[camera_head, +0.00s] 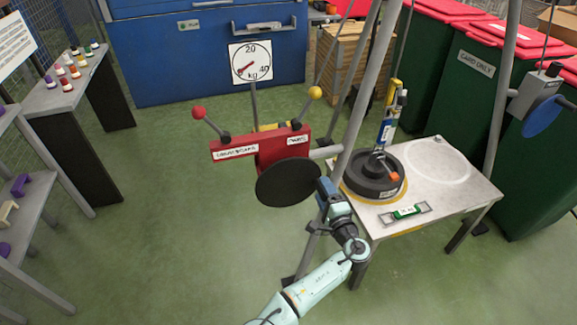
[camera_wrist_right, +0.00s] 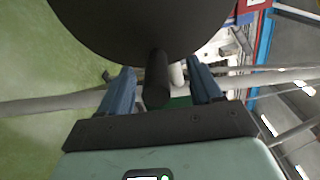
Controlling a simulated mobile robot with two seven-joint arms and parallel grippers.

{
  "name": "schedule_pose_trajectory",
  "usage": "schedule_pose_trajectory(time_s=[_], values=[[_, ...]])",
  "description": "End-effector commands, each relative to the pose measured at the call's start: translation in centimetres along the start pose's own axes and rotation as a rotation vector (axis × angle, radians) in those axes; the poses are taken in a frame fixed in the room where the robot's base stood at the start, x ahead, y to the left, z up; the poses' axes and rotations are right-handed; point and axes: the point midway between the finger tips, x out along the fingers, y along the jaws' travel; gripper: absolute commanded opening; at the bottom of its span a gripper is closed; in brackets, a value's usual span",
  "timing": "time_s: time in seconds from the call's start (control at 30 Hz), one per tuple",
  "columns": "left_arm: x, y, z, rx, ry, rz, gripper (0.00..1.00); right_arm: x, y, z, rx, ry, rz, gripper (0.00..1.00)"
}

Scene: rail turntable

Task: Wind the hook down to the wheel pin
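A black wheel (camera_head: 373,178) lies flat on the grey table, with an orange part on its top. Above it hangs a blue and yellow hook assembly (camera_head: 385,130); its lower end is near the wheel's middle, and I cannot tell whether it touches the pin. A red winch box (camera_head: 272,150) with two levers carries a round black crank disc (camera_head: 287,182). My right gripper (camera_head: 326,190) is at the disc's right edge. In the right wrist view, its blue fingers (camera_wrist_right: 160,72) stand open on either side of the disc's black handle (camera_wrist_right: 157,80), with gaps showing. My left gripper is out of view.
A dial scale (camera_head: 250,62) marked kg stands behind the winch. Grey frame legs (camera_head: 357,95) rise beside the table (camera_head: 455,190). A green level (camera_head: 405,212) lies at its front. Another blue crank (camera_head: 543,115) is at far right. Green floor is clear left of the winch.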

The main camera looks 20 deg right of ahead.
Motion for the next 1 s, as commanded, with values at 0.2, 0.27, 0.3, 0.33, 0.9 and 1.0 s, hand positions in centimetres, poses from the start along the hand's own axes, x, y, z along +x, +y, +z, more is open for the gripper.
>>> schedule_pose_trajectory(time_s=[0.2, 0.27, 0.3, 0.33, 0.9, 1.0], values=[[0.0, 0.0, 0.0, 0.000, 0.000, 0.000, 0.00, 0.0, 0.2, 0.1, 0.001, -0.003, 0.004, 0.64], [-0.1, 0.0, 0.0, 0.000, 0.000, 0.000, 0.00, -0.1, 0.2, 0.1, 0.001, -0.003, 0.004, 0.64], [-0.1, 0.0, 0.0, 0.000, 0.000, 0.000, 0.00, -0.3, 0.2, 0.1, 0.001, -0.003, 0.005, 0.64], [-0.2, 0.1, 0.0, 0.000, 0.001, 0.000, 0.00, -0.5, 0.2, 0.1, 0.001, -0.003, 0.005, 0.64], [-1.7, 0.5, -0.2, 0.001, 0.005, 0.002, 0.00, -5.1, 0.2, 0.1, 0.001, -0.003, 0.006, 0.64], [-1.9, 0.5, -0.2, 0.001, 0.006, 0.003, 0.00, -5.9, 0.2, 0.1, 0.000, -0.003, 0.006, 0.64]])
